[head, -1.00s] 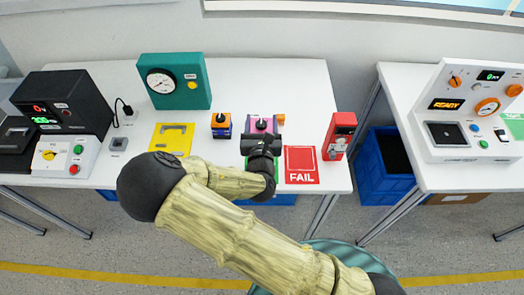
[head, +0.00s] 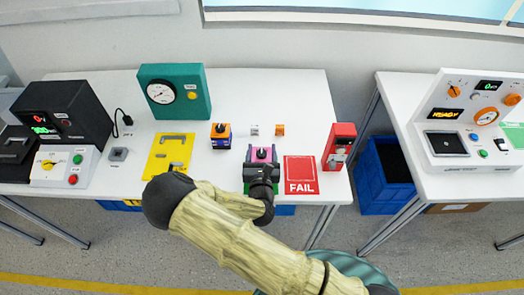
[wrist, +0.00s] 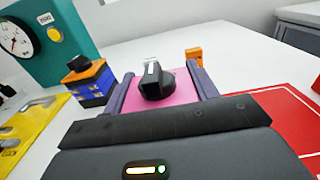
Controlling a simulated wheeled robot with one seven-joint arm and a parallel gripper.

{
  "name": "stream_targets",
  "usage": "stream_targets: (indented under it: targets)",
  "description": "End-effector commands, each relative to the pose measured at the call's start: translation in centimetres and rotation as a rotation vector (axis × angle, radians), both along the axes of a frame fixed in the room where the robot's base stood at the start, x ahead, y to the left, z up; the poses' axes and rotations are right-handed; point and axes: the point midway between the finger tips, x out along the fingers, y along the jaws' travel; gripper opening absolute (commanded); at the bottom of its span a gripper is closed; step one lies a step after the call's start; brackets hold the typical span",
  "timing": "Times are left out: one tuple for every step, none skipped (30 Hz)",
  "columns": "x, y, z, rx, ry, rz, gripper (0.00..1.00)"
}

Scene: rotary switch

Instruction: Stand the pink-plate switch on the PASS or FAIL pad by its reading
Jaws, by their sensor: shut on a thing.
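The pink-plate switch (head: 263,153) has a black knob with a white pointer mark. In the wrist view its pink plate (wrist: 183,88) sits between my two fingers. My gripper (head: 263,158) is shut on it in the head view. The green pad (head: 246,188) is mostly hidden below my gripper and wrist; I cannot tell whether the switch touches it. The red FAIL pad (head: 301,174) lies just right, bare, and also shows in the wrist view (wrist: 270,125).
Small grey (head: 255,130) and orange (head: 280,130) pieces lie behind. A red device (head: 339,146) stands right of the FAIL pad. A teal gauge box (head: 174,91) is at the back.

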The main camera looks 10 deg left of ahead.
Motion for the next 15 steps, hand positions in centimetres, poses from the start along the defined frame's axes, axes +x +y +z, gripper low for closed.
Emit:
stream_targets:
  targets:
    - [0.0,0.04,0.01,0.0,-0.002,0.001,0.25]
    - [-0.02,0.08,0.02,0.001,-0.002,0.001,0.25]
    - [-0.03,0.09,0.04,0.001,-0.002,0.002,0.25]
    - [-0.03,0.09,0.04,0.001,-0.002,0.001,0.25]
    - [-0.01,0.06,0.05,0.001,-0.002,0.001,0.25]
    - [0.03,-0.01,0.05,0.001,-0.002,-0.001,0.25]
    - [0.06,-0.06,0.02,0.001,-0.002,-0.002,0.25]
    - [0.07,-0.1,-0.06,0.001,-0.002,-0.002,0.25]
    - [0.12,-0.17,-0.21,0.001,-0.002,-0.004,0.25]
    - [0.14,-0.21,-0.3,0.001,-0.002,-0.005,0.25]
    - [0.17,-0.25,-0.37,0.001,-0.002,-0.005,0.25]
    - [0.19,-0.28,-0.27,0.001,-0.001,-0.006,0.66]
    - [0.21,-0.32,-0.25,0.001,-0.001,-0.007,0.72]
    - [0.22,-0.34,-0.25,0.001,-0.001,-0.007,0.78]
    - [0.23,-0.35,-0.25,0.001,-0.001,-0.008,0.8]
